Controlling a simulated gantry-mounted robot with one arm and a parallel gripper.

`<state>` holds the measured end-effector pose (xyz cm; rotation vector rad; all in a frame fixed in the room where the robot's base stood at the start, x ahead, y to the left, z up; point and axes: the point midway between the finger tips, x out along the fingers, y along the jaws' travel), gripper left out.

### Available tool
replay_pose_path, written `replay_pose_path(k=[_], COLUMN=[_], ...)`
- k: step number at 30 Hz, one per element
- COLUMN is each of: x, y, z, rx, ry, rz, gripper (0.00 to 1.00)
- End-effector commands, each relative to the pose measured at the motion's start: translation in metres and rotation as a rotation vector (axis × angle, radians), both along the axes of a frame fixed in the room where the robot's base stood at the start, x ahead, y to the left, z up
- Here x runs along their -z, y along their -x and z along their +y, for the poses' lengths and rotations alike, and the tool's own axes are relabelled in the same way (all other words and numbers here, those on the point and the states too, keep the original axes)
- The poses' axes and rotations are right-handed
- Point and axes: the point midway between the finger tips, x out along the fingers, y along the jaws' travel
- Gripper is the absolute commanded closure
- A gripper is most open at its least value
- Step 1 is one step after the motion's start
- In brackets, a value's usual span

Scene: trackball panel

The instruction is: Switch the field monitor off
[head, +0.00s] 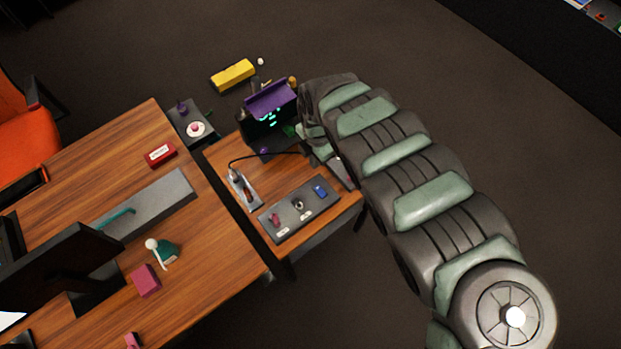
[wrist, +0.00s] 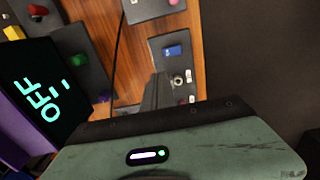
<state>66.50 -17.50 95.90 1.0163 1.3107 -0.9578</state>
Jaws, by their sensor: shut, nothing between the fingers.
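The field monitor (head: 268,115) has a purple hood and stands at the back of the small wooden side table. In the wrist view its dark screen (wrist: 45,95) reads "OFF" in cyan letters. The trackball panel (head: 318,204) is a dark slab at the table's front, with a pink control (head: 275,219), a round ball (head: 298,204) and a blue control (head: 320,190). In the wrist view the blue control (wrist: 173,51) and the ball (wrist: 178,81) lie just beyond my gripper (wrist: 158,80). Its narrow fingers are shut and empty. The arm mostly hides it in the head view.
A grey strip (head: 239,189) with a dark cable lies left of the panel. A large desk (head: 95,215) adjoins on the left. A dark side stand (head: 181,119) holds a small white dish. A yellow block (head: 232,75) is beyond the table. The floor at right is clear.

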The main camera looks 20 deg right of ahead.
Motion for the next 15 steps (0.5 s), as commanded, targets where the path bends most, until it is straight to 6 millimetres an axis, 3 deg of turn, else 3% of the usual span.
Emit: replay_pose_path(k=[4,15], x=[0.0026,0.0053], y=[0.0156,0.0147], z=[-0.0096,-0.0087], rx=[-0.012,-0.013], ry=[0.016,0.015], rz=[0.041,0.039], gripper=[1.0,1.0])
